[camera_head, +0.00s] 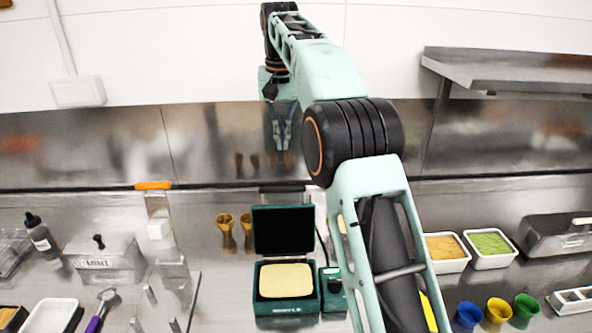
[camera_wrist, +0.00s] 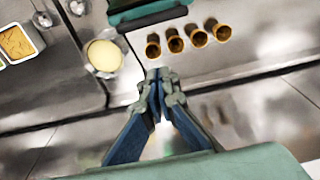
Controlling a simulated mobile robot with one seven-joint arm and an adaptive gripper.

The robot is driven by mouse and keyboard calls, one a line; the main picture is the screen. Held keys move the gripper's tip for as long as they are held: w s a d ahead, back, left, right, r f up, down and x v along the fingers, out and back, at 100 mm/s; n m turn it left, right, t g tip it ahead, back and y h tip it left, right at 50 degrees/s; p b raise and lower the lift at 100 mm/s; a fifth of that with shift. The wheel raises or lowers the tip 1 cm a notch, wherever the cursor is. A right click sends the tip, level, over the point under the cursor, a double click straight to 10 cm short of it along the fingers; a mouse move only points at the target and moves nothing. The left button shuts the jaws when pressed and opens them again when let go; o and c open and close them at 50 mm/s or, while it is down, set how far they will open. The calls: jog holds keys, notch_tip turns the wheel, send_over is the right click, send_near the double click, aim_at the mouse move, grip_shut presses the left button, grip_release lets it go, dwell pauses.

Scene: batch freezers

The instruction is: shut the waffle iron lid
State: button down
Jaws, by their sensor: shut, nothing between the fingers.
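The teal waffle iron stands on the steel counter in the head view, its lid (camera_head: 283,230) raised upright and dark inside. Its lower half (camera_head: 286,311) holds a flat pale yellow waffle (camera_head: 286,281). In the wrist view the back of the lid (camera_wrist: 147,8) and a black bar (camera_wrist: 152,19) show at the top edge, cut off by the frame. My gripper (camera_head: 281,145) points down, high behind the lid near the steel backsplash. In the wrist view my gripper (camera_wrist: 159,76) is shut and empty, its tips apart from the lid.
Several brown cones (camera_wrist: 175,40) stand beside the iron. A round pale item (camera_wrist: 104,55) lies at its other side. Tubs of yellow (camera_head: 446,252) and green (camera_head: 490,249) food stand to the right. My arm hides part of the counter. A steel shelf (camera_head: 505,70) juts out upper right.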

notch_tip(320, 180, down, 9)
jog(key=s, duration=0.2)
jog(key=shift+s, duration=0.4)
dwell(0.3)
jog(key=shift+a+f+b, duration=0.1)
jog(key=shift+b, duration=0.3)
